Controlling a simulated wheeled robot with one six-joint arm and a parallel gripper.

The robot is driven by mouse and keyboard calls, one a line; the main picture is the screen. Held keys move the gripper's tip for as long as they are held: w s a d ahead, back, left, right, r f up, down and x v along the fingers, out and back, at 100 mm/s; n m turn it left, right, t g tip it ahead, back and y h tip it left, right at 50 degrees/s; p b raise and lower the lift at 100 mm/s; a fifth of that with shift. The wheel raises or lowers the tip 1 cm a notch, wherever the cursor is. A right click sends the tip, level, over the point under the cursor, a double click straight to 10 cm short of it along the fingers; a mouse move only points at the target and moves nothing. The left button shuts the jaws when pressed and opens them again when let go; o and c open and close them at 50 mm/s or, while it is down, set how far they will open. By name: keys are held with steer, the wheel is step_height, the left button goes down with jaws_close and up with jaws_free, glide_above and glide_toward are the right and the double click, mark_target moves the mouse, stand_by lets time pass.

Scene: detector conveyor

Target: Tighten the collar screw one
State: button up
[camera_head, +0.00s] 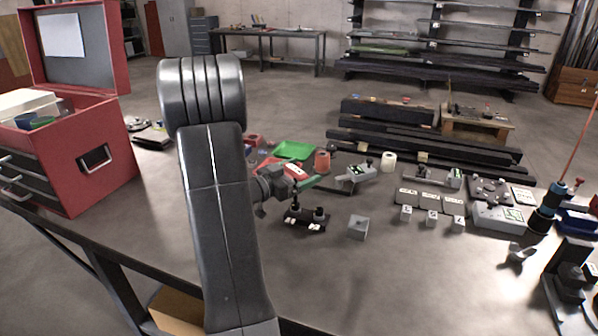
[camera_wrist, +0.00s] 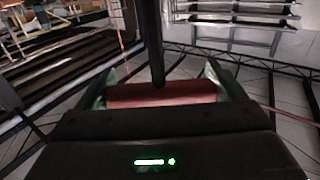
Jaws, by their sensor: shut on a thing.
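My gripper (camera_head: 306,184) is low over the middle of the bench, with a green finger showing. In the wrist view my gripper (camera_wrist: 158,92) is shut on a red handle (camera_wrist: 160,94), with green fingers at both ends and a dark shaft running from it. Just below the gripper in the head view is a small black plate (camera_head: 305,226) with white labels. A short dark collar (camera_head: 319,214) stands on its right part and a thin dark upright on its left. The collar screw itself is too small to make out; I cannot tell whether the tool touches it.
A loose grey block (camera_head: 358,227) lies right of the plate. Several small labelled blocks (camera_head: 432,217) and grey fixtures stand further right. A green tray (camera_head: 294,150) lies behind, and a red toolbox (camera_head: 95,150) is at the left. The front of the bench is clear.

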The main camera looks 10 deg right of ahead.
steer(key=shift+r, duration=0.1)
steer(key=shift+m+g+h+p, duration=0.3)
steer(key=shift+m+g+p, duration=0.3)
steer(key=shift+g, duration=0.3)
steer(key=shift+m+g, duration=0.3)
steer(key=shift+g, duration=0.1)
steer(key=shift+s, duration=0.1)
steer(key=shift+s+m+g+h+p, duration=0.1)
steer(key=shift+m+g+h+p, duration=0.4)
steer(key=shift+m+g, duration=0.65)
steer(key=shift+g, duration=0.55)
steer(key=shift+s+m+g+p, duration=0.1)
steer(key=shift+m+g+p, duration=0.5)
steer(key=shift+g, duration=0.5)
steer(key=shift+n+t, duration=0.25)
steer(key=shift+t, duration=0.25)
